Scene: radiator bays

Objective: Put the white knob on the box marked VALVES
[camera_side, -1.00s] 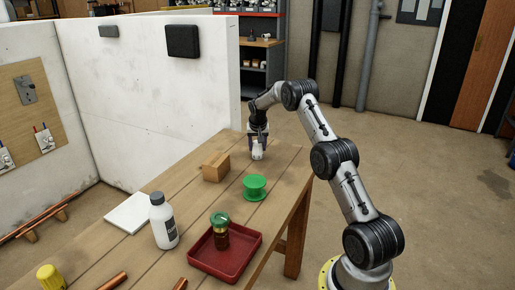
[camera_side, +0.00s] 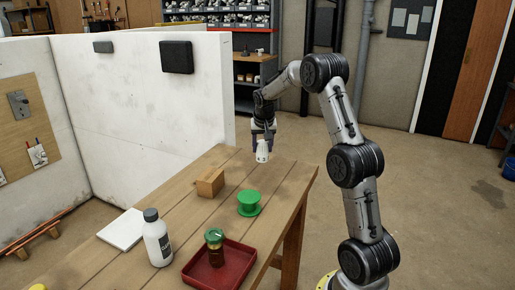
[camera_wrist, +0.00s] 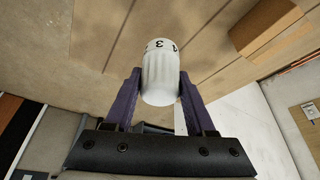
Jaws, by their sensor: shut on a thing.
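The white knob (camera_side: 262,156), with dark numbers around its rim, is held in my gripper (camera_side: 263,145) above the far end of the wooden table. In the wrist view the knob (camera_wrist: 160,75) sits between both purple fingers of my gripper (camera_wrist: 159,88). A small brown box (camera_side: 209,183) stands on the table, to the left of and nearer the side camera than the knob. It also shows at the upper right of the wrist view (camera_wrist: 264,24). No VALVES marking can be read on it in either view.
A green spool (camera_side: 249,202) stands near the brown box. A red tray (camera_side: 239,274) holds a green-topped jar (camera_side: 214,246). A white bottle (camera_side: 158,240) and a white slab (camera_side: 122,230) are on the left. A white wall (camera_side: 145,110) runs behind the table.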

